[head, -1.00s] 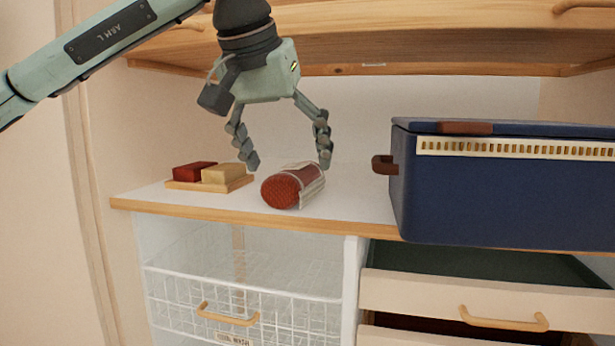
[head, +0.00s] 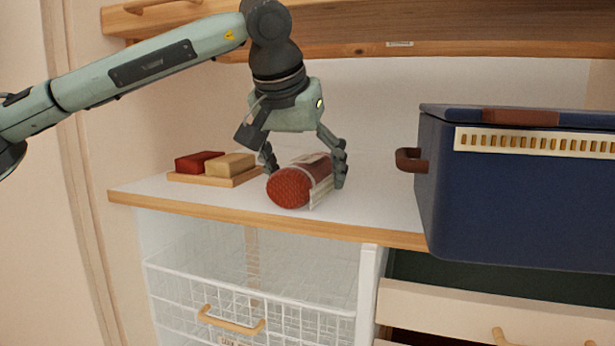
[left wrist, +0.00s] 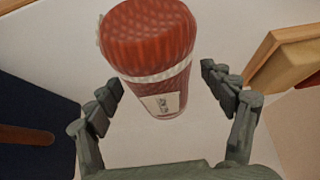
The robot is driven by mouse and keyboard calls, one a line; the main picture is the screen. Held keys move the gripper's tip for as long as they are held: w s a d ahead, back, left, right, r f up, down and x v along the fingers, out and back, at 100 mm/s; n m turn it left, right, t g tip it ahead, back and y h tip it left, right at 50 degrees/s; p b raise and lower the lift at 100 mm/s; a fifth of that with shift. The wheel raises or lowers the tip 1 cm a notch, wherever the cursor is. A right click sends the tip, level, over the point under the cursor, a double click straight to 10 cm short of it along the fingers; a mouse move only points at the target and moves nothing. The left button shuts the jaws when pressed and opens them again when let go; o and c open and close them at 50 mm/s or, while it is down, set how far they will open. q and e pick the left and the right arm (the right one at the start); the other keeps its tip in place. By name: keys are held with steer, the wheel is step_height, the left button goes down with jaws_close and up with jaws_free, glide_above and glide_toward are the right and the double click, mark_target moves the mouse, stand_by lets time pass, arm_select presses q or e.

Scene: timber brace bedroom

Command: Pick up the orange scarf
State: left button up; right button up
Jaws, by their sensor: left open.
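The rolled scarf (head: 292,187) looks red-orange and knitted, with a pale band or label around it. It lies on its side on the white shelf, its round end facing the front edge. My left gripper (head: 304,176) is open above and behind it, with one finger on each side. In the left wrist view the scarf (left wrist: 150,45) sits between and beyond the open fingers (left wrist: 165,95), and gaps show on both sides. Its label faces the gripper. My right gripper is not in view.
A wooden tray (head: 238,181) with a red block (head: 198,162) and a tan block (head: 230,164) is just left of the scarf. A blue box (head: 480,210) with a brown handle stands to the right. An upper wooden shelf (head: 350,48) hangs above. A wire basket (head: 250,290) is below.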

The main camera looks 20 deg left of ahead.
arm_select(q)
steer(key=shift+f, duration=0.1)
steer(key=c, duration=1.2)
steer(key=shift+c, duration=0.7)
steer(key=shift+w, duration=0.1)
